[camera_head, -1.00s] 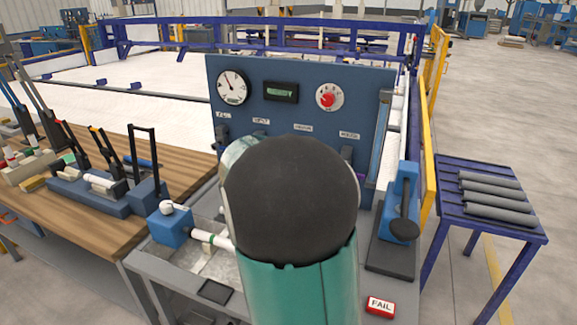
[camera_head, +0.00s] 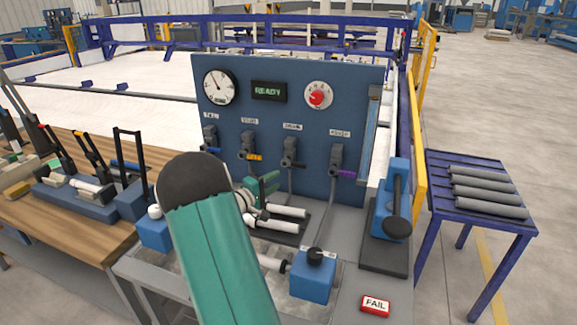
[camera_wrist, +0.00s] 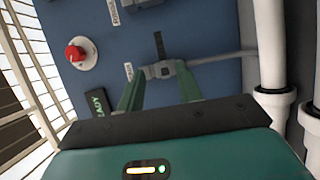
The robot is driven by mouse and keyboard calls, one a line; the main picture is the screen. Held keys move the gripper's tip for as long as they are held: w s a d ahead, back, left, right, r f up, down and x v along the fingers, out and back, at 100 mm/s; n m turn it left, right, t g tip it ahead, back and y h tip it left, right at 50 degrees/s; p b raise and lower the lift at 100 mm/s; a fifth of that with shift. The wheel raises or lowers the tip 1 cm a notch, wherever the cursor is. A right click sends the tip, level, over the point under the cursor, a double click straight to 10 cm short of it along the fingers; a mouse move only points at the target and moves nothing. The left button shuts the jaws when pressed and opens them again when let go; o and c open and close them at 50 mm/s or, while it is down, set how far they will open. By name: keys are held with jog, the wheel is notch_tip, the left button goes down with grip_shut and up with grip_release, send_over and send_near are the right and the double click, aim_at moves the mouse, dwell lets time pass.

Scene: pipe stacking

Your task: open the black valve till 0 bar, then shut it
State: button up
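The black valve (camera_head: 290,150) is third from the left in the row on the blue panel. Its black lever handle (camera_wrist: 158,45) and grey body (camera_wrist: 160,70) show in the wrist view. My gripper (camera_head: 264,190) has green fingers and is low and to the left of the black valve in the head view. In the wrist view my gripper (camera_wrist: 158,88) is open and empty, its fingers pointing at the valve body with the lever beyond them. I cannot tell any contact. The round pressure gauge (camera_head: 220,87) has a needle, but its reading is too small to tell.
The panel has a READY display (camera_head: 268,91) and a red knob (camera_head: 317,97). Blue (camera_head: 210,140), yellow (camera_head: 250,148) and purple (camera_head: 338,165) handled valves flank the black one. White pipes (camera_head: 272,223) lie below. A blue press (camera_head: 396,200) stands right, with a FAIL sign (camera_head: 375,305) in front.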

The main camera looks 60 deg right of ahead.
aim_at(299, 166)
jog(key=x, duration=1.3)
jog(key=shift+d, duration=0.35)
jog(key=shift+c, duration=0.2)
grip_shut()
